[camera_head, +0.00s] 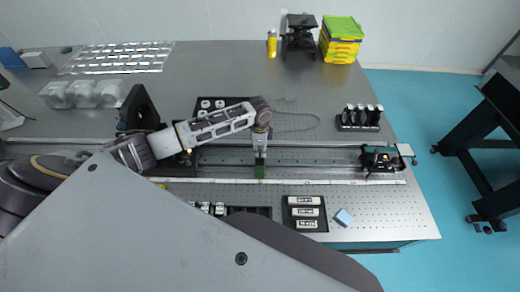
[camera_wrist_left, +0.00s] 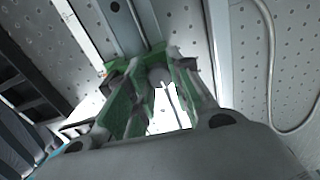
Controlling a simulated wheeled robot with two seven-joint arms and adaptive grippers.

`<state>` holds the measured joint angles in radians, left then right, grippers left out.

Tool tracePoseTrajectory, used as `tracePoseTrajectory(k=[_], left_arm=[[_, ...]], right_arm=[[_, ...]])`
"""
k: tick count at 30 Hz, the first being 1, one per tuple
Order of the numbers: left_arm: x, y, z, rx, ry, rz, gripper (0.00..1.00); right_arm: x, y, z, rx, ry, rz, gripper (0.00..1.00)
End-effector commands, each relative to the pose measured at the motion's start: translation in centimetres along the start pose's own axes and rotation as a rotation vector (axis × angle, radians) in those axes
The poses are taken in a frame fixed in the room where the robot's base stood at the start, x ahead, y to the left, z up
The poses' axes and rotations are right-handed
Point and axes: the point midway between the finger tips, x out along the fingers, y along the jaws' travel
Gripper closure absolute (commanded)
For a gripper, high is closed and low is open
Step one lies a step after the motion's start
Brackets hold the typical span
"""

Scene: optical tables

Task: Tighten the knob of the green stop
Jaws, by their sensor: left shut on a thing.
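The green stop (camera_head: 260,172) sits on the long rail near the middle of the table. My left gripper (camera_head: 260,152) reaches down over it from above and is shut on it. In the left wrist view, green parts of the stop (camera_wrist_left: 133,115) show between and beside the fingers of my left gripper (camera_wrist_left: 157,85). A small round grey knob (camera_wrist_left: 160,75) shows between the fingertips. The fingers hide much of the stop, and how tight the knob is cannot be seen. My right gripper is not in view.
The rail (camera_head: 320,157) runs across the table, with a dark green-and-black carriage (camera_head: 380,160) at its right end. A black tray with white-labelled blocks (camera_head: 305,213) and a small blue block (camera_head: 343,217) lie in front. A thin cable (camera_head: 300,115) loops behind the gripper.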

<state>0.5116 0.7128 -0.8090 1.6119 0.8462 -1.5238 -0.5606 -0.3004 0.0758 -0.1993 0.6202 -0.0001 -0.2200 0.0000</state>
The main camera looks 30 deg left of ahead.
Motion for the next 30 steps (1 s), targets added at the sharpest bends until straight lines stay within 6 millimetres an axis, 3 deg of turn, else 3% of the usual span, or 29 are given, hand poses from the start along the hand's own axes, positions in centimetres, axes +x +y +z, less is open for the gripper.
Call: tracePoseTrajectory(k=[30], left_arm=[[-0.13, -0.05, -0.1, -0.9, 0.004, -0.001, 1.0]], right_arm=[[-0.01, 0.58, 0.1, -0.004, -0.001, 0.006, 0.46]])
